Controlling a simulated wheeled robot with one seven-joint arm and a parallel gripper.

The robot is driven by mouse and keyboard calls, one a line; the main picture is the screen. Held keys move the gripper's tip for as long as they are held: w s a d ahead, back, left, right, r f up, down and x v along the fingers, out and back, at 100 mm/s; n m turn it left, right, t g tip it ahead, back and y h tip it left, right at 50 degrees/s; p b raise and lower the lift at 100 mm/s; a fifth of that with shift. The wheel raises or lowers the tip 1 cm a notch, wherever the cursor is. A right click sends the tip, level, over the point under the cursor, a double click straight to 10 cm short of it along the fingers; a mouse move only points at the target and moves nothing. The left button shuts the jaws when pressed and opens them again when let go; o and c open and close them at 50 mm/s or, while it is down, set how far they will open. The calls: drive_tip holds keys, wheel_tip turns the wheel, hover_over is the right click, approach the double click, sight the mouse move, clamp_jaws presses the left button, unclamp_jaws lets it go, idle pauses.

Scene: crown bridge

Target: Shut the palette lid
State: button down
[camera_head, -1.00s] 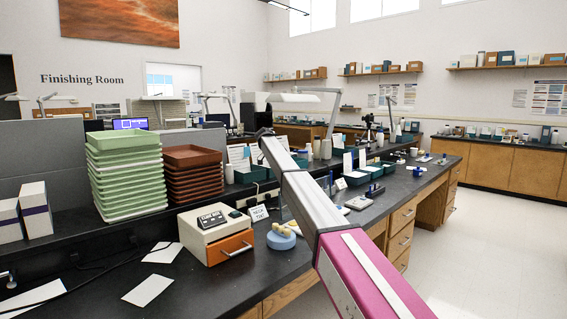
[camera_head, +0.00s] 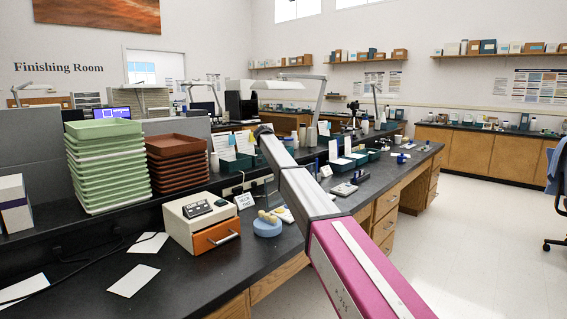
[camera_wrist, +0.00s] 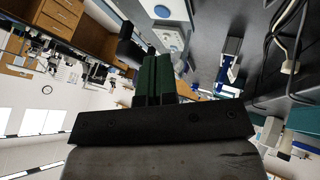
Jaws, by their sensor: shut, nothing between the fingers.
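I cannot clearly make out the palette or its lid. A small pale flat item (camera_head: 284,214) lies on the black bench, partly hidden behind my arm, and may be the palette. A small grey flat item (camera_head: 343,190) with blue on it lies farther along the bench. In the wrist view, my gripper (camera_wrist: 152,62) shows as dark green fingers held together, with nothing between them. A white and blue item (camera_wrist: 164,13) shows beyond the fingertips at the top edge. In the head view, my arm hides the gripper.
A cream box with an orange drawer (camera_head: 213,236), a round blue stand with tooth-like pieces (camera_head: 267,225) and white papers (camera_head: 133,281) are on the bench. Stacked green trays (camera_head: 107,165) and brown trays (camera_head: 178,162) stand behind. Open floor (camera_head: 470,230) lies right; a blue chair (camera_head: 556,190) is at the edge.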

drive_tip(key=shift+s+d, duration=0.1)
drive_tip(key=s+d+f+m+t+y, duration=0.1)
drive_tip(key=s+d+f+t+y, duration=0.1)
drive_tip(key=d, duration=0.5)
drive_tip(key=s+d+f+m+t+y, duration=0.1)
drive_tip(key=s+d+t+y, duration=0.3)
drive_tip(key=s, duration=0.5)
drive_tip(key=shift+s+d+f+y, duration=0.15)
drive_tip(key=shift+d+f+y, duration=0.45)
drive_tip(key=shift+d+y, duration=0.85)
drive_tip(key=shift+d+h, duration=0.35)
